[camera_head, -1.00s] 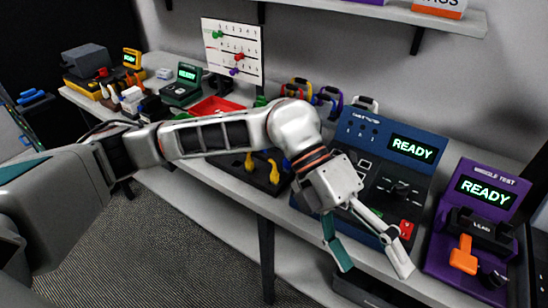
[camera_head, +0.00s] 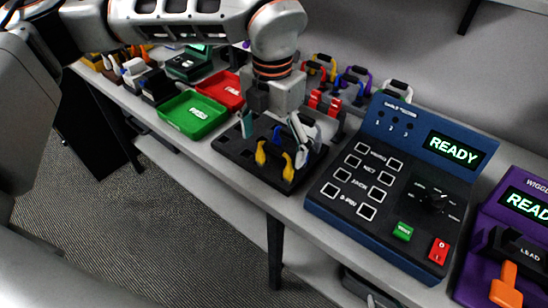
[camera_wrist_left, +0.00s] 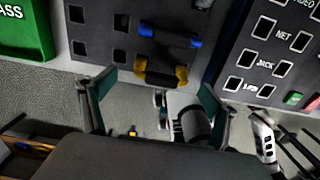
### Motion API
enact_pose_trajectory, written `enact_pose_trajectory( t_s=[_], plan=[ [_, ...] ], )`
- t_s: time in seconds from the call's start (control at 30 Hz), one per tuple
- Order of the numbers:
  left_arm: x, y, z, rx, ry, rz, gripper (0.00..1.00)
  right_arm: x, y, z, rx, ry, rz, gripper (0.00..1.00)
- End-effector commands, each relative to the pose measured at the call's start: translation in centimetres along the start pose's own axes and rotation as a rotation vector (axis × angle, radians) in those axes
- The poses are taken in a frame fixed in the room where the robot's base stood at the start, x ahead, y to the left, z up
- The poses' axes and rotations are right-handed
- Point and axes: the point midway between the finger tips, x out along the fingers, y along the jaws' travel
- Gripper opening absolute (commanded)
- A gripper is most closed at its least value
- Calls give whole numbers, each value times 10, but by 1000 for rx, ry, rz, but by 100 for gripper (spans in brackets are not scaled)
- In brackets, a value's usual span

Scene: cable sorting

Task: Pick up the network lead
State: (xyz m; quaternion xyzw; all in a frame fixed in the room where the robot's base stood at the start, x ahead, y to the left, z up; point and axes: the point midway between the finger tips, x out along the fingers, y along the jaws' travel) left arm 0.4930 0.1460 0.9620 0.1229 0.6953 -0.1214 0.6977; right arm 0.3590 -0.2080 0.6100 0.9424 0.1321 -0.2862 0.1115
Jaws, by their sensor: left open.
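A yellow-ended lead (camera_head: 261,153) stands at the front of the black slotted holder (camera_head: 232,151); in the left wrist view (camera_wrist_left: 161,76) its two ends straddle a dark middle. A blue-ended lead (camera_wrist_left: 168,37) lies behind it in that view, and in the head view my gripper largely covers it. No label shows which lead is the network lead. My left gripper (camera_head: 272,132) is over the holder, pointing down, its fingers apart and nothing between them. In the left wrist view the fingertips (camera_wrist_left: 158,84) are on either side of the yellow-ended lead, short of it. My right gripper is not seen.
The blue cable tester (camera_head: 322,198), with labelled sockets and a READY screen, stands right of the holder. The green PASS tray (camera_head: 183,125) and red FAIL tray (camera_head: 236,93) are to its left. Coloured handled leads (camera_head: 354,80) stand behind. A purple tester (camera_head: 478,270) is far right.

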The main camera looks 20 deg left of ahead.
Motion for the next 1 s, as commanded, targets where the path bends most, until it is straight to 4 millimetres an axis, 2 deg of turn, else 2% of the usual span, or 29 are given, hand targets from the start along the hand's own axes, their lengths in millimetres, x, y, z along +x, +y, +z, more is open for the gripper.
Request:
enact_pose_trajectory(
  t_s=[0.13,0.4,0.5,0.67,0.7,0.83,0.87,1.0],
  plan=[
    [12,-1,0,1,3,-2,88,-4,-5,12,2,-20,-7,40],
    [49,-2,2,0,3,-3,88,-2,-5,12,0,-19,-7,40],
    [55,-2,2,0,2,-3,88,-1,-4,9,-1,-14,-6,40],
    [55,-2,2,0,1,-3,88,1,-2,2,-2,-1,-3,40],
    [55,-2,2,0,1,-3,85,1,-2,1,-3,1,-2,40],
    [55,-2,2,1,1,-3,51,1,-2,0,-3,2,-2,40],
    [55,-2,2,0,1,-3,46,2,-2,0,-3,2,-2,40],
    [55,-2,2,1,1,-3,46,2,-2,0,-3,1,-2,40]
  ],
)
